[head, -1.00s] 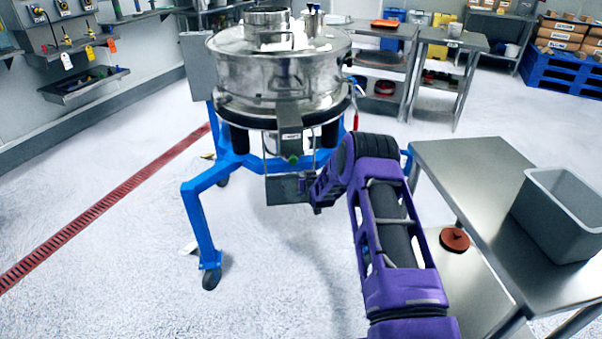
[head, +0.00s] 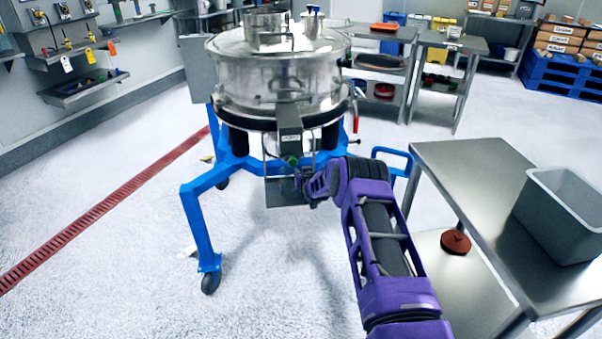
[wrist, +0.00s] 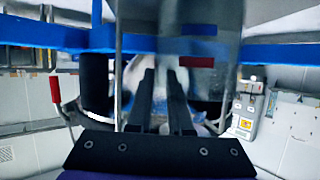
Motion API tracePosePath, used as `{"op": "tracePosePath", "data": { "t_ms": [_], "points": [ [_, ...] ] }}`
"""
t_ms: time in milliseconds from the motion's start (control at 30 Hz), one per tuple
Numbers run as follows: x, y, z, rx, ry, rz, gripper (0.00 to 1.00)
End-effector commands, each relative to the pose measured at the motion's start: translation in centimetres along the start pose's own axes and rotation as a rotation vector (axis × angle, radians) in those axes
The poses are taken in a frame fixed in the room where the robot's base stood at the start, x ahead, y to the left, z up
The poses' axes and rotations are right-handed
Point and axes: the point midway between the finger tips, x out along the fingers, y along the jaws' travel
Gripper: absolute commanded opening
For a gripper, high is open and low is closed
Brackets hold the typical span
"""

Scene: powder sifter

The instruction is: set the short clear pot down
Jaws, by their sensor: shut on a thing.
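My gripper (head: 302,187) is under the drum of the steel sifter (head: 275,75), beside the wire hanger and dark plate below it. In the wrist view its two dark fingers (wrist: 162,78) reach forward close together, shut on a glassy, see-through shape that I take as the short clear pot (wrist: 202,82). Its outline is blurred, and its base and what lies under it are hidden. A shiny steel cylinder stands directly above and behind the fingers in the wrist view. In the head view the pot cannot be made out.
The sifter's blue wheeled frame (head: 205,225) surrounds the space around my gripper. A steel table (head: 465,165) with a grey bin (head: 562,215) stands at right, and a red-brown round piece (head: 455,243) lies on its lower shelf. The floor at left front is clear.

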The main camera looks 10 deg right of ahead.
Motion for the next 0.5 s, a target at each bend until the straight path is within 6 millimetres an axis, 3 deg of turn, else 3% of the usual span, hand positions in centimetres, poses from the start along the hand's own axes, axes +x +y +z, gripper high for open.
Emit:
{"op": "tracePosePath", "data": {
  "t_ms": [33, 200, 500],
  "points": [
    [0.04, 0.0, 0.14, 0.0, 0.0, 0.0, 0.2],
    [0.03, 0.0, 0.11, 0.0, 0.0, 0.0, 0.5],
    [0.0, 0.0, 0.02, 0.0, 0.0, 0.0, 0.5]
  ]
}}
